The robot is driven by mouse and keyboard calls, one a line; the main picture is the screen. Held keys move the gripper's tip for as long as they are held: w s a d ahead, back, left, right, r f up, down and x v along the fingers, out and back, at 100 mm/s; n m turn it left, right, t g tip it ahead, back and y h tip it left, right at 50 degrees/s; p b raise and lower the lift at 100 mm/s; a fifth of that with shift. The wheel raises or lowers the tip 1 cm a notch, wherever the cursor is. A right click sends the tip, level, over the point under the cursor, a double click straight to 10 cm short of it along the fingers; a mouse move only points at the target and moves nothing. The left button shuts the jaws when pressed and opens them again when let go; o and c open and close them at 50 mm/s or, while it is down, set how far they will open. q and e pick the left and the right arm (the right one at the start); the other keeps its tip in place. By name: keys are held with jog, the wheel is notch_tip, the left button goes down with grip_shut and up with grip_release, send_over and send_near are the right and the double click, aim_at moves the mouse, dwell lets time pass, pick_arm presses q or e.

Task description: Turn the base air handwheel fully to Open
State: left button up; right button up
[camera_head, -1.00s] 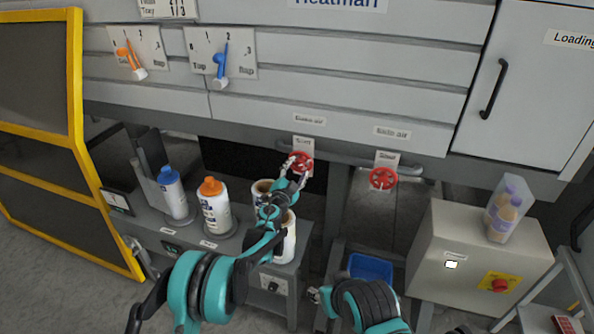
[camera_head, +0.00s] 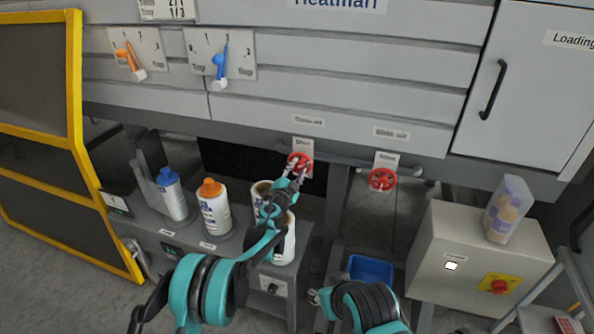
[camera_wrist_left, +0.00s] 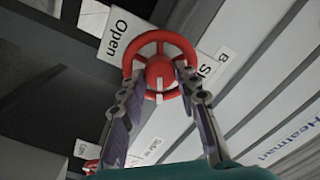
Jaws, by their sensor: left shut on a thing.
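The base air handwheel (camera_head: 300,160) is red and sits below the left label under the machine. In the left wrist view the handwheel (camera_wrist_left: 160,42) fills the middle, with a red hub and a pale spoke or mark. A white plate (camera_wrist_left: 117,36) reading "Open" is behind it on the left, and a partly hidden plate (camera_wrist_left: 208,65) is on the right. My left gripper (camera_head: 296,168) is at the wheel. In the wrist view its fingers (camera_wrist_left: 158,78) are shut on the wheel from both sides.
A second red handwheel (camera_head: 382,179) is to the right, under its own label. Bottles (camera_head: 214,206) stand on the grey bench below left, close to my left arm. A grey control box (camera_head: 470,250) with a red button is at the right.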

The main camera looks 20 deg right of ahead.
pick_arm(q)
jog(key=m+b, duration=0.1)
jog(key=m, duration=0.4)
jog(key=shift+f+m, duration=0.1)
jog(key=shift+m, duration=0.2)
jog(key=m+b, duration=0.1)
jog(key=m, duration=0.5)
jog(key=m+b, duration=0.1)
jog(key=m, duration=0.4)
jog(key=shift+m, duration=0.4)
jog(key=m, duration=0.5)
jog(key=shift+f+m, duration=0.1)
jog(key=shift+m, duration=0.3)
jog(key=o, duration=1.2)
jog(key=shift+c, duration=0.2)
